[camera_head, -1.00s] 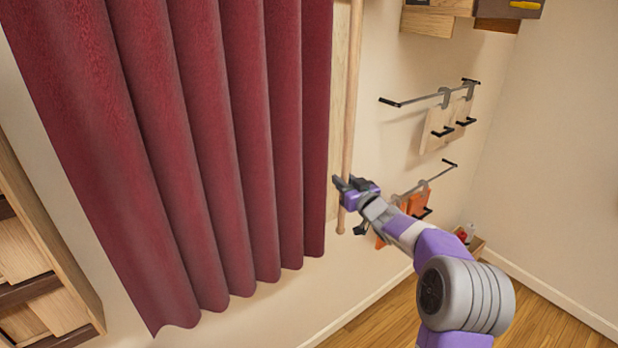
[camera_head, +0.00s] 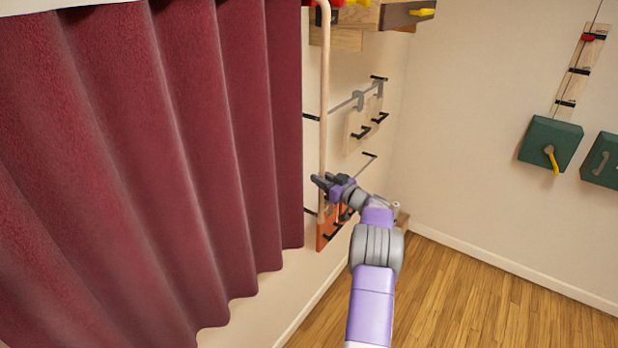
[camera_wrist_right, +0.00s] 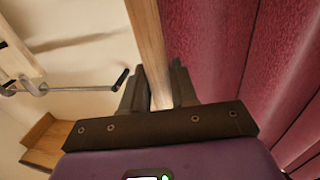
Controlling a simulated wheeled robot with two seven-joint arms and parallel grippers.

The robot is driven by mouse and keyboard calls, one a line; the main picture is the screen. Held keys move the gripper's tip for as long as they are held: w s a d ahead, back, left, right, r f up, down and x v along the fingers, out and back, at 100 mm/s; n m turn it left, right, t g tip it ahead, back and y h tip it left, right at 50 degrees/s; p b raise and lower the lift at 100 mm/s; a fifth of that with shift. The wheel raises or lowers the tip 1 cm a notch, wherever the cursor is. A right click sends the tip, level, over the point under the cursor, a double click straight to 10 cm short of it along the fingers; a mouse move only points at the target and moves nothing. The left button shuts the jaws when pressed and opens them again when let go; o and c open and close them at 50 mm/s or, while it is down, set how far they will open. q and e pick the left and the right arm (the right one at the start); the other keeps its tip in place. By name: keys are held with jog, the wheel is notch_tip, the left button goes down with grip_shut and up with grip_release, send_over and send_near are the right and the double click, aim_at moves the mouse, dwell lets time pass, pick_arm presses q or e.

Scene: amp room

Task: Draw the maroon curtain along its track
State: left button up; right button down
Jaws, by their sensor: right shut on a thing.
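The maroon curtain (camera_head: 180,150) hangs in deep folds over the left half of the head view. It also fills the right side of the right wrist view (camera_wrist_right: 225,45). A long pale wooden rod (camera_head: 324,90) hangs upright just right of the curtain's right edge. My right gripper (camera_head: 322,184) is shut on the rod near its lower end. In the right wrist view the rod (camera_wrist_right: 148,40) runs between the two dark fingers (camera_wrist_right: 157,88). The curtain's track is not in view. My left gripper is not in view.
Wall rods with hanging boards (camera_head: 362,120) and an orange piece (camera_head: 328,232) are behind the gripper. A wooden shelf (camera_head: 370,15) is above. Green boxes (camera_head: 550,142) are on the right wall. The wooden floor (camera_head: 470,290) is clear at lower right.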

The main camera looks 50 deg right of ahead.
jog(key=shift+d+r, duration=0.15)
jog(key=shift+r, duration=0.15)
jog(key=c, duration=1.1)
grip_release()
jog(key=shift+o, duration=0.4)
jog(key=shift+w+d+f, duration=0.1)
jog(key=shift+d+f, duration=0.05)
jog(key=shift+f, duration=0.1)
jog(key=s+b, duration=0.2)
jog(key=s, duration=0.5)
jog(key=shift+s+a, duration=0.3)
jog(key=shift+a, duration=0.15)
